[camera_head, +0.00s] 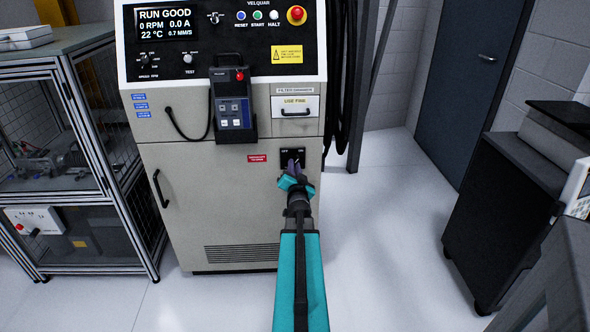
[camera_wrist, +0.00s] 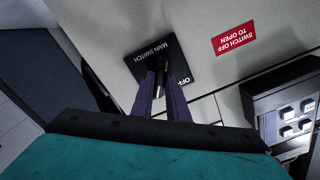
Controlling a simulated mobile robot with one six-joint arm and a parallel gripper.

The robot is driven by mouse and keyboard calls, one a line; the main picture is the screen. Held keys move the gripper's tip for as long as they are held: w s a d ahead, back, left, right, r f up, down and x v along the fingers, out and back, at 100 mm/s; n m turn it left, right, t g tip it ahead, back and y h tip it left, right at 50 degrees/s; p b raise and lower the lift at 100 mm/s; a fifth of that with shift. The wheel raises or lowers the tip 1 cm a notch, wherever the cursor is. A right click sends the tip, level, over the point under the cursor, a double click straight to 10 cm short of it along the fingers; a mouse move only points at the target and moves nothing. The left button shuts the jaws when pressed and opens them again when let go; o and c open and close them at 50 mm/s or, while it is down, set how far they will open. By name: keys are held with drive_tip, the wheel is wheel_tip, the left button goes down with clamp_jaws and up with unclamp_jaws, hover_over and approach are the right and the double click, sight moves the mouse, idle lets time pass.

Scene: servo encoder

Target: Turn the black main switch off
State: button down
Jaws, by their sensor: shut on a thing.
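The black main switch (camera_head: 292,156) sits on the front of the grey cabinet, low on its right side. In the wrist view its black plate (camera_wrist: 143,66) reads MAIN SWITCH, upside down, with OFF near one corner. My gripper (camera_head: 293,166) is at the switch, with its dark purple fingers shut on the switch handle (camera_wrist: 161,68). The fingers hide most of the handle, so its exact angle is hard to tell. A red label (camera_wrist: 234,38) reading SWITCH OFF TO OPEN is beside it.
The cabinet (camera_head: 190,215) has a control panel (camera_head: 220,38) on top and a hanging pendant (camera_head: 231,105). A filter drawer (camera_head: 295,106) is above the switch. A fenced metal frame (camera_head: 75,160) stands left; a dark cart (camera_head: 515,190) stands right. The floor between is clear.

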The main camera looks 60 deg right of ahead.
drive_tip(key=shift+w+a+f+n+b, duration=0.1)
drive_tip(key=shift+n+b, duration=1.25)
drive_tip(key=shift+n, duration=1.3)
drive_tip(key=shift+w+a+r+n+b, duration=0.1)
drive_tip(key=shift+n+b, duration=1.3)
drive_tip(key=shift+n, duration=1.2)
drive_tip(key=shift+w+a+f+n+b, duration=0.1)
drive_tip(key=shift+n+b, duration=1.25)
drive_tip(key=shift+n, duration=1.3)
drive_tip(key=c, duration=1.7)
unclamp_jaws()
drive_tip(key=shift+s, duration=0.1)
drive_tip(key=shift+s, duration=0.1)
